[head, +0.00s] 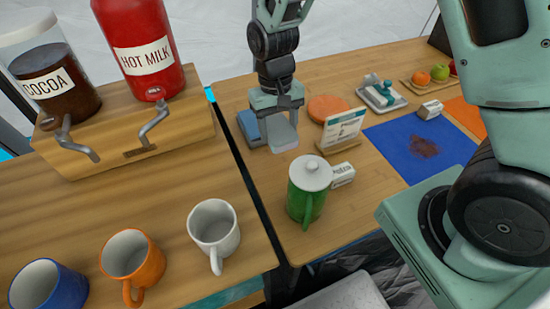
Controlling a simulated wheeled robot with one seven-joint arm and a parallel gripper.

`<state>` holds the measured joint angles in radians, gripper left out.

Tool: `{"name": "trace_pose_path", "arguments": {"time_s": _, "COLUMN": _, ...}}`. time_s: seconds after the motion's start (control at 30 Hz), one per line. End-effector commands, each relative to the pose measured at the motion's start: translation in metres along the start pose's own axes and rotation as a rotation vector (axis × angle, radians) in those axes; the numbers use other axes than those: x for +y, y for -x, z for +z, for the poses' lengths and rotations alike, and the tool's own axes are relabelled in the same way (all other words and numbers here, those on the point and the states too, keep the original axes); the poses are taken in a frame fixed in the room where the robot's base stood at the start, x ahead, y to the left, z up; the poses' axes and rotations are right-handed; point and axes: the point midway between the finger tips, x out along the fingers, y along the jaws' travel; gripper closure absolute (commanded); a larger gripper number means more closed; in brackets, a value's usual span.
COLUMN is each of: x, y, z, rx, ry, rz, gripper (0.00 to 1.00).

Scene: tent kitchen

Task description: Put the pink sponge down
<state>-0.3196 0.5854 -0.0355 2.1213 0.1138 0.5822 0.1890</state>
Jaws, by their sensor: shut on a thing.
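My gripper (283,134) points down over the wooden counter, left of the small sign. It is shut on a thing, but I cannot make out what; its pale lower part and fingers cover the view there. I see no clearly pink sponge. A flat, round salmon-orange disc (327,107) lies on the counter behind the sign, to the right of my gripper and apart from it. A blue block (249,127) is just left of the gripper; I cannot tell whether they touch.
A green lidded pitcher (307,190) stands in front of my gripper, with a small white block (342,174) beside it. The sign (342,131) is close on the right. A stained blue mat (398,148) lies further right. White (213,229), orange (131,258) and blue mugs stand at left.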

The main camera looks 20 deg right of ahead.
Motion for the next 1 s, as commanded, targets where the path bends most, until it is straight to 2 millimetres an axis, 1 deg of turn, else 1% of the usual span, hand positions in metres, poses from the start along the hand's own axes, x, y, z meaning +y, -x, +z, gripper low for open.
{"name": "trace_pose_path", "arguments": {"time_s": 0.03, "x": 0.0, "y": -0.011, "z": 0.0, "rx": -0.006, "ry": 0.0, "rz": 0.002, "gripper": 0.63}}
{"name": "trace_pose_path", "arguments": {"time_s": 0.2, "x": 0.001, "y": -0.041, "z": -0.005, "rx": -0.005, "ry": 0.0, "rz": 0.002, "gripper": 0.63}}
{"name": "trace_pose_path", "arguments": {"time_s": 0.3, "x": 0.001, "y": -0.052, "z": -0.007, "rx": -0.003, "ry": -0.001, "rz": 0.001, "gripper": 0.63}}
{"name": "trace_pose_path", "arguments": {"time_s": 0.47, "x": 0.001, "y": -0.063, "z": -0.009, "rx": -0.003, "ry": -0.001, "rz": 0.001, "gripper": 0.63}}
{"name": "trace_pose_path", "arguments": {"time_s": 0.7, "x": 0.0, "y": -0.093, "z": -0.013, "rx": -0.004, "ry": 0.0, "rz": 0.001, "gripper": 0.63}}
{"name": "trace_pose_path", "arguments": {"time_s": 1.0, "x": 0.0, "y": -0.095, "z": -0.014, "rx": -0.001, "ry": 0.0, "rz": 0.0, "gripper": 0.63}}
